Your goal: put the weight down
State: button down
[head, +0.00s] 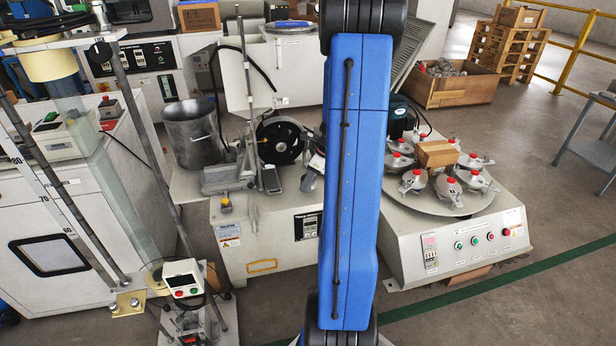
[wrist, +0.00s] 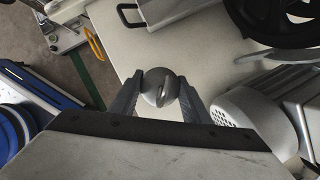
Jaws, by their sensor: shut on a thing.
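The weight (wrist: 160,86) is a small round grey metal piece with a raised ridge or slot across its top. It shows in the middle of the wrist view. My gripper (wrist: 162,92) is shut on it, with one dark finger on each side. The weight is over the pale top of a machine (wrist: 130,55); I cannot tell how high above it. In the head view my blue arm covers the middle, and the weight cannot be made out there.
The middle machine (head: 262,240) carries a black wheel (head: 282,140), also in the wrist view (wrist: 275,20). A metal pot (head: 192,132) stands left of it. At right, a round plate (head: 425,205) bears several red-knobbed clamps and a cardboard box (head: 436,154).

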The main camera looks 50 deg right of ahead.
jog(key=shift+f, duration=1.25)
jog(key=shift+f, duration=0.1)
jog(key=c, duration=1)
grip_release()
